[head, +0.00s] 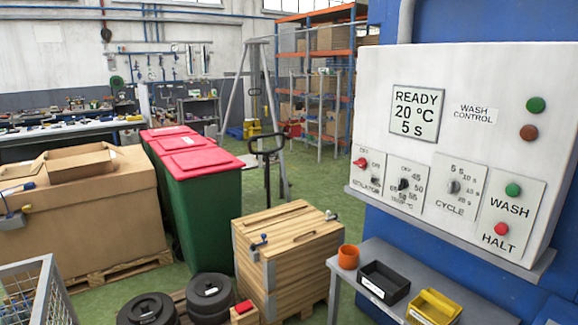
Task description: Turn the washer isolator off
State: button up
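The white wash control panel (470,130) is on the blue machine at the right. The isolator (368,171) is a small labelled plate at the panel's lower left, with a red rotary knob (360,162). An OFF mark shows above the knob; another mark to its right is too small to read surely. The red handle lies roughly sideways, but I cannot tell its exact setting. The display (416,112) reads READY, 20 °C, 5 s. My gripper is not in view.
Beside the isolator are a temperature knob (404,185), a cycle knob (453,187), a green WASH button (513,190) and a red HALT button (502,229). Below stands a grey bench (375,252) with bins. A wooden crate stack (290,250) stands left of it.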

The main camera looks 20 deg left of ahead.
aim_at(361, 163)
jog(key=u, duration=0.45)
jog(key=i, duration=0.6)
jog(key=u, duration=0.55)
jog(key=i, duration=1.2)
jog(key=u, duration=0.7)
